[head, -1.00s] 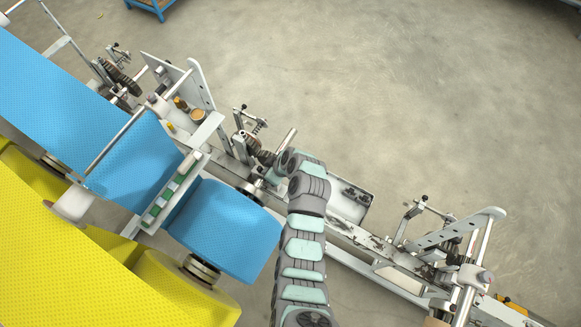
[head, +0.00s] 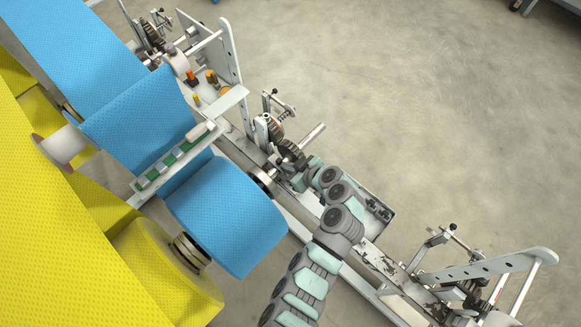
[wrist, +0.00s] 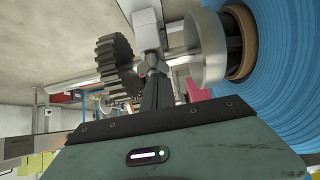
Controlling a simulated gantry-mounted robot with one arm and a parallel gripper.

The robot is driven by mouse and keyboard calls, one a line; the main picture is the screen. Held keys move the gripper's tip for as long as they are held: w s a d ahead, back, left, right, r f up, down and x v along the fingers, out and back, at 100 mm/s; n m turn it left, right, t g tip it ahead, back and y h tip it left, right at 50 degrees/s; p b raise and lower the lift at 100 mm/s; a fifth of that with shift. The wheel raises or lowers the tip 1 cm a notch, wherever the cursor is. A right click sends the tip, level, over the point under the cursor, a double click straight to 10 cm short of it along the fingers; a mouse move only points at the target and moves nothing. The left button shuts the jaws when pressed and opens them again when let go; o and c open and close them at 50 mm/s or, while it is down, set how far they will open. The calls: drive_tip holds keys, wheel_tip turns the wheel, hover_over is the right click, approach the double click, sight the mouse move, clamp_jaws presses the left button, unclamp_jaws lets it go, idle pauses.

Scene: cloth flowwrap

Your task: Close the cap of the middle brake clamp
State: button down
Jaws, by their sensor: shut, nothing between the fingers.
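The middle brake clamp assembly (head: 265,130) shows in the head view on the white rail beside the blue roll, with dark toothed wheels (head: 290,150) next to it. My gripper (wrist: 154,85) is shut and empty. In the wrist view its dark fingers point up between a toothed wheel (wrist: 116,68) on the left and a metal cylinder (wrist: 206,48) on the right. A pale block (wrist: 145,18) stands just beyond the fingertips; I cannot tell whether they touch it. In the head view my wrist is close beside the assembly and the fingertips are hard to make out. The cap's position is unclear.
The blue roll (head: 228,215) is close by, left of my arm; it also fills the right of the wrist view (wrist: 285,70). Yellow material (head: 60,230) lies farther left. Another clamp frame (head: 450,270) is at lower right. The concrete floor (head: 420,110) is open.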

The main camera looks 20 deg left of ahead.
wheel_tip(320, 180, up, 5)
drive_tip(key=shift+f+p, duration=0.1)
drive_tip(key=shift+p, duration=0.45)
drive_tip(key=v, duration=0.9)
drive_tip(key=shift+s+d, duration=0.1)
drive_tip(key=shift+d, duration=0.05)
